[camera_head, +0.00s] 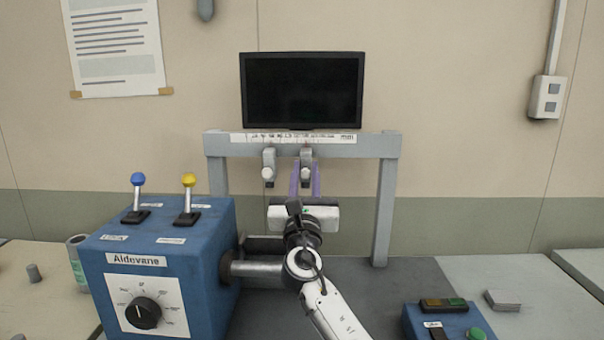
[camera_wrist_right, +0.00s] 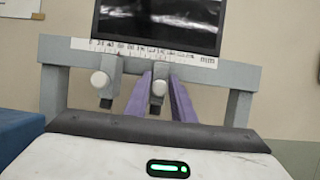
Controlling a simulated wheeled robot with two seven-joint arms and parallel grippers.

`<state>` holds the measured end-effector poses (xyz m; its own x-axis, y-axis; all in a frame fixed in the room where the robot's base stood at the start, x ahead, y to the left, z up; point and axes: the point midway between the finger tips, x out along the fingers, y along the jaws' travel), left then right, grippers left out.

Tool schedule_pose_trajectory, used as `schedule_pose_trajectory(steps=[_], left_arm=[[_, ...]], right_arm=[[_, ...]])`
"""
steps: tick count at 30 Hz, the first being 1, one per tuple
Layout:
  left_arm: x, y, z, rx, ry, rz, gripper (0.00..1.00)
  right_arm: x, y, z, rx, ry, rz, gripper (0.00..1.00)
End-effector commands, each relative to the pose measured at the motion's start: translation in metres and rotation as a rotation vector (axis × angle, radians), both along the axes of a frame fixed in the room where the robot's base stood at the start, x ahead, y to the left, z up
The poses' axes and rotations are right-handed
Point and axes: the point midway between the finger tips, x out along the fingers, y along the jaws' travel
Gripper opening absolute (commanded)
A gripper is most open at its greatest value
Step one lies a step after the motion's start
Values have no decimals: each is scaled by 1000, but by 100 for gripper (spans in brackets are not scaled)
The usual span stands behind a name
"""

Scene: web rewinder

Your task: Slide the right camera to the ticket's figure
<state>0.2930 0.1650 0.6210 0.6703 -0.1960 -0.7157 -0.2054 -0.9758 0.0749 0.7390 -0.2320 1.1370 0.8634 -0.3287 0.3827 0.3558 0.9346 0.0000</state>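In the wrist view the right camera (camera_wrist_right: 159,90) is right of the left camera (camera_wrist_right: 106,80). My right gripper (camera_head: 305,180) reaches up to the right camera. The scale figures are too small to read surely. No ticket is readable. My left gripper is out of view.
A dark monitor (camera_head: 302,90) stands above the beam; the wrist view shows a grey picture on it. A blue control box (camera_head: 180,257) with levers and a dial stands at left, a small blue button box (camera_head: 440,322) at lower right. A notice (camera_head: 115,45) hangs on the wall.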

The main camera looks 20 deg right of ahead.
Motion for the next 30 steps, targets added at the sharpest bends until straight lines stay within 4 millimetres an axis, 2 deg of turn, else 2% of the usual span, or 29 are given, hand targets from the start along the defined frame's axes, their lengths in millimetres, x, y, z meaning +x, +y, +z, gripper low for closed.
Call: schedule_pose_trajectory(steps=[2, 10, 14, 24, 30], left_arm=[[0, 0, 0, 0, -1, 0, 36], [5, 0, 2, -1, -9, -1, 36], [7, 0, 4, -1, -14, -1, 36], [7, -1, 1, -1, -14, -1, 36], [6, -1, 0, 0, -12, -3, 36]], right_arm=[[0, 1, 0, 0, 1, 1, 36], [1, 2, 0, 1, 0, 4, 36], [-6, 5, -3, 1, 0, 5, 36], [-61, 26, -29, 1, 2, 4, 36], [-83, 34, -38, 1, 1, 4, 36]])
